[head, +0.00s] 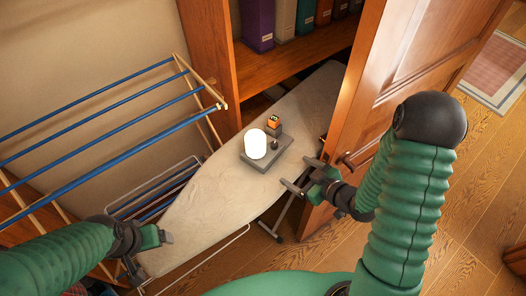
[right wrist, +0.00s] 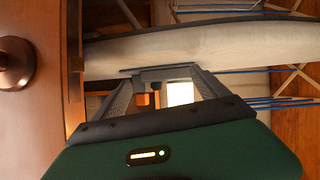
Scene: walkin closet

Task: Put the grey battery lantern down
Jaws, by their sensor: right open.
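The grey battery lantern (head: 255,145) stands on the ironing board (head: 205,188), its white part glowing above a flat grey base. In the right wrist view the glowing part (right wrist: 180,93) shows beyond and between the open fingers. My left gripper (head: 160,252) is by the board's near left end, its fingers unclear.
A drying rack (head: 100,150) with blue rods stands left of the board. A wooden door (head: 400,60) stands open close to my right arm. Behind the board is a wooden shelf (head: 290,65) with several binders. Bare board lies left of the lantern.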

